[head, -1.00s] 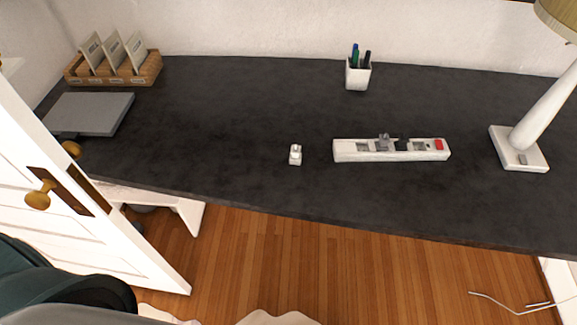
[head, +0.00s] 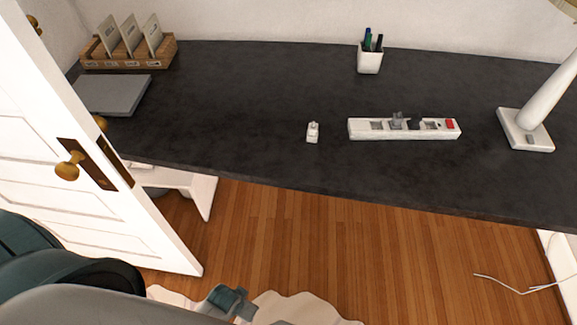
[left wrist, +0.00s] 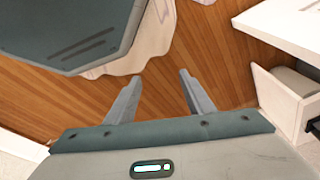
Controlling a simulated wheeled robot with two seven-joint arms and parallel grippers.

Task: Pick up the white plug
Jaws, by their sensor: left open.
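The small white plug (head: 313,132) sits alone on the dark desk (head: 240,110), left of a white power strip (head: 365,129) in the head view. The strip has a grey plug and a black plug in it and a red switch at its right end. My left gripper (left wrist: 158,88) shows in the left wrist view with its two fingers apart and nothing between them, above the wooden floor. In the head view part of my left arm shows at the bottom left, below the desk edge and well short of the plug. My right gripper is in neither view.
A white door (head: 80,170) stands open at the left. A pen cup (head: 370,60), a lamp (head: 525,130), a grey flat box (head: 113,94) and a card rack (head: 128,55) are on the desk. The desk around the plug is clear.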

